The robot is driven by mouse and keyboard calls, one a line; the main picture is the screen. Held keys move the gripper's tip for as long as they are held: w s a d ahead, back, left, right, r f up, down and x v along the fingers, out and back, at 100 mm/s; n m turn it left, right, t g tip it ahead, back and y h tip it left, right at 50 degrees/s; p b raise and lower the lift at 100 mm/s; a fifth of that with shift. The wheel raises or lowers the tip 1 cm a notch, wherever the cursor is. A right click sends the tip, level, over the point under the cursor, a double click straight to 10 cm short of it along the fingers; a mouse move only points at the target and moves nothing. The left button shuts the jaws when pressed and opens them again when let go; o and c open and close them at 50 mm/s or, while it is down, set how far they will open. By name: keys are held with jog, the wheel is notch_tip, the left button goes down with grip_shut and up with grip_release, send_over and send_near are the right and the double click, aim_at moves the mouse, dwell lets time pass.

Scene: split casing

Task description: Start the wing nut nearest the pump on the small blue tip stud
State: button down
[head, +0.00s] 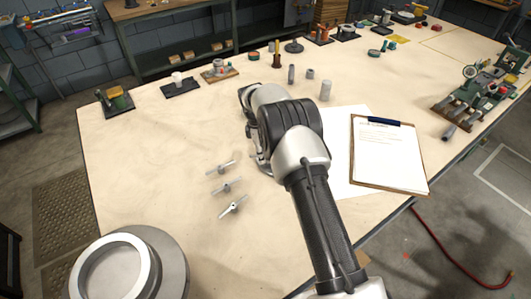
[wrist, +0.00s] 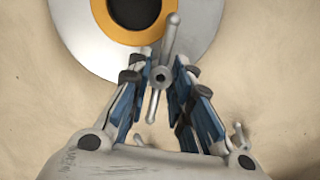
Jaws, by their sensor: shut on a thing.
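My gripper (wrist: 163,70) is shut on a grey wing nut (wrist: 160,76) in the wrist view. Its round hub with a dark hole sits between the fingertips, one wing pointing up and the other down. A grey disc (wrist: 75,42) with an orange ring and dark bore lies beyond the fingertips; I cannot tell whether the nut touches it. Three wing nuts (head: 227,187) lie in a row on the table in the head view, left of my arm. My gripper is mostly hidden behind my arm there. No blue stud tip can be made out.
A large round grey part with a pale ring (head: 173,262) stands at the lower left. A clipboard (head: 388,158) and white paper (head: 345,178) lie right of my arm. Small fixtures and cylinders (head: 326,90) stand toward the back. The table's left middle (head: 140,160) is clear.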

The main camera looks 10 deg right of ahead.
jog(key=shift+m, duration=0.5)
jog(key=c, duration=1.4)
grip_release()
jog(key=shift+o, duration=0.2)
jog(key=shift+r, duration=0.1)
notch_tip(320, 180, up, 5)
jog(key=p, duration=0.3)
notch_tip(320, 180, up, 12)
jog(key=a, duration=0.1)
jog(key=shift+w+a, duration=0.2)
jog(key=shift+a, duration=0.15)
